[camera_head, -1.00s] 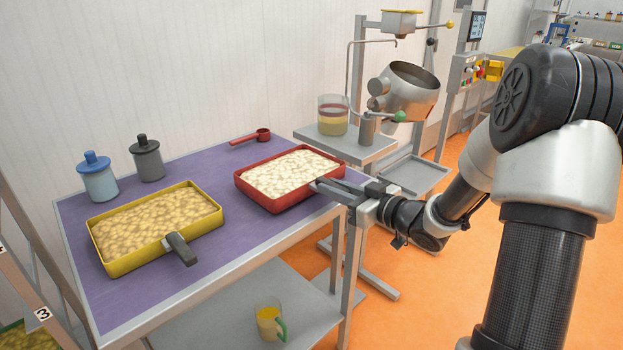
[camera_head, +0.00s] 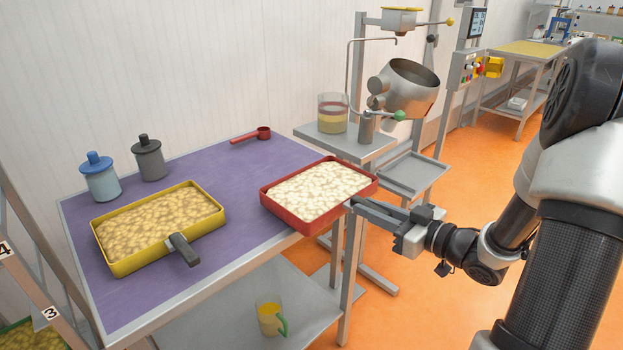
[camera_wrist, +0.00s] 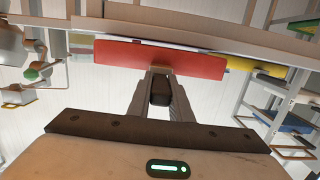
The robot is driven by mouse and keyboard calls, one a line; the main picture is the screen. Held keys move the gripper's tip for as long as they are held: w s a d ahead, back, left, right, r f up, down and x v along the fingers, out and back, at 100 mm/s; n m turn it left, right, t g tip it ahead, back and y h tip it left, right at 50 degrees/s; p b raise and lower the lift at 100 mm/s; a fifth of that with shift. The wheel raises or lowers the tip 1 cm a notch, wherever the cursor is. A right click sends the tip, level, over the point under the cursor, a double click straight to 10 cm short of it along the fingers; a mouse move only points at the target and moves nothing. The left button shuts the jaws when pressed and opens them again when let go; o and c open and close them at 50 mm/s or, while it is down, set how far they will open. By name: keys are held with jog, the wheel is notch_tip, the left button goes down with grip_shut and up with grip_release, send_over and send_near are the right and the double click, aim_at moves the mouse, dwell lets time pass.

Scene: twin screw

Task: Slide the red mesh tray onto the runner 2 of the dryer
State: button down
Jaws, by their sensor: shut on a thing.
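The red tray (camera_head: 302,222) is full of pale pieces and sits over the right end of the purple-topped table, with its right part past the edge. My gripper (camera_head: 355,204) is shut on the near right side of the red tray. In the wrist view the fingertips (camera_wrist: 160,72) meet the red tray's wall (camera_wrist: 200,62).
A steel machine (camera_head: 408,88) stands behind right. Orange floor is open at right.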

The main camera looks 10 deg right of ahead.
jog(key=v, duration=0.6)
jog(key=shift+f+p, duration=0.3)
jog(key=shift+p, duration=0.15)
